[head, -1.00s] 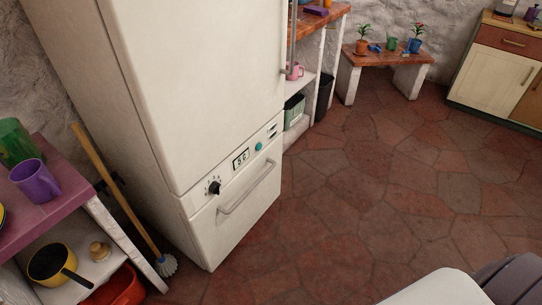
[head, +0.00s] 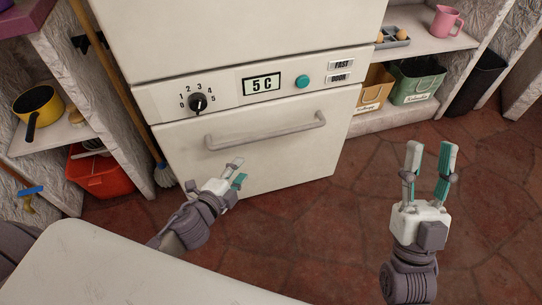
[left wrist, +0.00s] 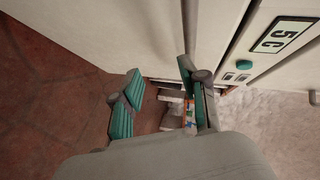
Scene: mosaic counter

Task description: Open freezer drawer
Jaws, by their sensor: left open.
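The white freezer drawer (head: 185,150) is shut at the bottom of the fridge, below the control panel. Its grey bar handle (head: 268,133) runs across the upper part of its front. My left gripper (head: 238,171) is open just in front of the drawer, below the handle, and holds nothing. In the left wrist view its open fingers (left wrist: 160,95) point along the fridge front. My right gripper (head: 430,158) is open and empty over the floor, right of the fridge.
The control panel has a black dial (head: 198,103), a 5 C display (head: 262,84) and a teal button (head: 302,82). A broom (head: 125,100) and red bucket (head: 98,175) stand at left. Bins (head: 414,82) sit on the right shelf. The floor (head: 340,215) before the fridge is clear.

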